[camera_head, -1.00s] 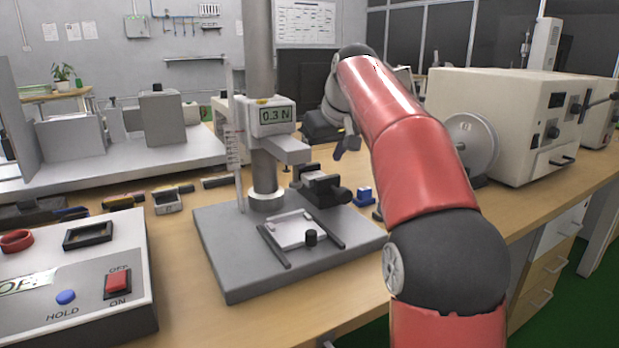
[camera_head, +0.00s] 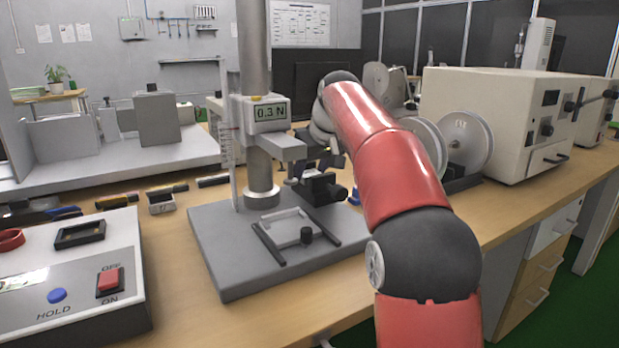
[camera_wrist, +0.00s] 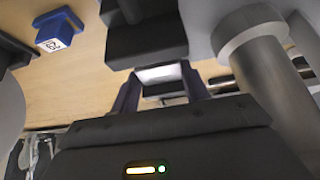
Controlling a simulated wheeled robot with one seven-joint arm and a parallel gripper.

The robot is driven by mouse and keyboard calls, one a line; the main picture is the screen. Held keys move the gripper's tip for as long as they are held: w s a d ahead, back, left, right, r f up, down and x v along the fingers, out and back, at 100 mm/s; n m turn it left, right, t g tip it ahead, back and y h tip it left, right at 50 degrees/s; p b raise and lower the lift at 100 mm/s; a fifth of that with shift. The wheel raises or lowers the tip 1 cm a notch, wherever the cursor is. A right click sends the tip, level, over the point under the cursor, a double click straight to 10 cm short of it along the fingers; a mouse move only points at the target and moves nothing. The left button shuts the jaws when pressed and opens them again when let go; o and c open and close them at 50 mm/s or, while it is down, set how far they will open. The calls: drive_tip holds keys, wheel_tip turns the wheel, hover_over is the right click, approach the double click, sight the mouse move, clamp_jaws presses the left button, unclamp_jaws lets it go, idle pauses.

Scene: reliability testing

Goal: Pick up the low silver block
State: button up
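A low silver block (camera_wrist: 158,73) with a bright top shows in the wrist view, between the fingertips of my gripper (camera_wrist: 161,82). The two dark fingers stand apart on either side of it, and I see no clear grip on it. Its lower part is dark and partly hidden. In the head view my gripper (camera_head: 320,162) is behind the test stand, beside the black vise, and its fingertips are mostly hidden. I cannot make out the block between them there.
The test stand's column (camera_head: 262,172) is close by; it also shows in the wrist view (camera_wrist: 285,90). The black vise (camera_wrist: 145,35) is just beyond the fingers. A blue block (camera_wrist: 58,28) lies to the left. White machine (camera_head: 490,120) stands at right.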

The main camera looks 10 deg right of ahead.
drive_tip(key=shift+c, duration=1.4)
drive_tip(key=shift+r, duration=0.15)
